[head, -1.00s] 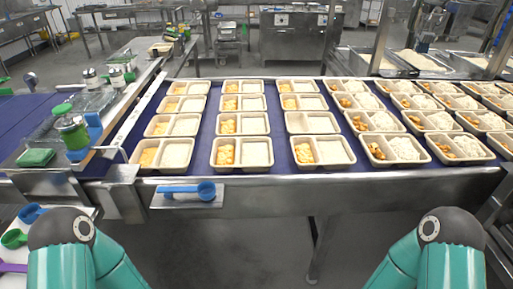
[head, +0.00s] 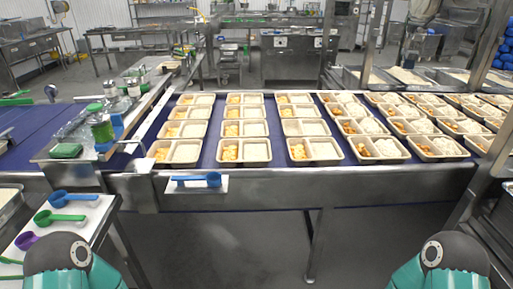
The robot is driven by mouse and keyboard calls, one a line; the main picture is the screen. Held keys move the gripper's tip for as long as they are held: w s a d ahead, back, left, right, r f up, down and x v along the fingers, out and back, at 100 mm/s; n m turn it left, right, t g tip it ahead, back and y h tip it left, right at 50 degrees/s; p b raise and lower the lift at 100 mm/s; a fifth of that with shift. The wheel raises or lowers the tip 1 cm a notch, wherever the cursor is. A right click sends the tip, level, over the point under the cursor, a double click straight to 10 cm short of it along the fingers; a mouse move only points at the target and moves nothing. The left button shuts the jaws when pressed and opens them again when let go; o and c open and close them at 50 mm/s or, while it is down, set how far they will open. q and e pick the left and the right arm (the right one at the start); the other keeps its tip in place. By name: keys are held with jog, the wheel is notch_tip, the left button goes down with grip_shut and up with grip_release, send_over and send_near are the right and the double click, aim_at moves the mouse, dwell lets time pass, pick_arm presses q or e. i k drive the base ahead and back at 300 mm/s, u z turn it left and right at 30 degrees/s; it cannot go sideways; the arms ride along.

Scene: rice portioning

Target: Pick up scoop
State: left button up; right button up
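A blue scoop (head: 213,180) lies on a small white shelf (head: 221,187) on the front edge of the conveyor, its handle pointing left. More scoops lie on the side table at the lower left: a blue one (head: 58,199), a green one (head: 45,218) and a purple one (head: 26,240). Teal and dark parts of both my arms show at the bottom left and bottom right corners. Neither gripper is in view, and no scoop is seen held.
Two-compartment trays (head: 257,150) stand in rows on the blue conveyor, several holding yellow food or rice. A steel ledge (head: 62,165) at left carries bottles and a green sponge (head: 66,151). The floor before the conveyor is clear.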

aim_at(44, 218)
jog(key=z, duration=0.15)
jog(key=i, duration=0.85)
jog(key=u, duration=0.2)
jog(key=k, duration=0.8)
jog(key=z, duration=0.2)
jog(key=i, duration=0.85)
jog(key=u, duration=0.05)
